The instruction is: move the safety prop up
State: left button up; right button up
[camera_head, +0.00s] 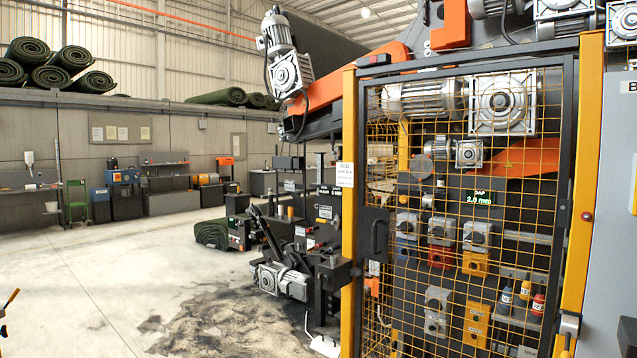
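I cannot make out for sure which part is the safety prop. A slanted dark bar (268,236) stands above a grey motor (280,281) at the low machine left of the mesh door. An orange and dark beam (335,118) slopes above it, carrying a grey motor (291,75). Neither gripper can be made out.
A yellow mesh door (460,200) with a dark frame appears shut over motors, switch boxes and bottles. Dark debris (235,328) lies on the floor by the machine. The pale floor (90,290) at left is open. Workbenches (172,200) and turf rolls (70,62) stand behind.

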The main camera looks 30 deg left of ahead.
aim_at(320, 155)
jog(key=i+j+u, duration=0.45)
jog(key=i+j, duration=0.2)
jog(key=i+j+u, duration=0.5)
jog(key=i, duration=0.3)
jog(key=i+j+u, duration=0.25)
jog(key=i+u, duration=0.2)
jog(key=i, duration=0.35)
jog(key=i+l+u, duration=0.15)
jog(key=i+u, duration=0.35)
jog(key=i, duration=0.3)
jog(key=i+z, duration=0.15)
jog(key=i, duration=0.3)
jog(key=i+z, duration=0.2)
jog(key=i, duration=0.3)
jog(key=i+j+z, duration=0.15)
jog(key=i, duration=0.3)
jog(key=i+j+z, duration=0.2)
jog(key=i, duration=0.3)
jog(key=i+j+z, duration=0.15)
jog(key=i, duration=0.3)
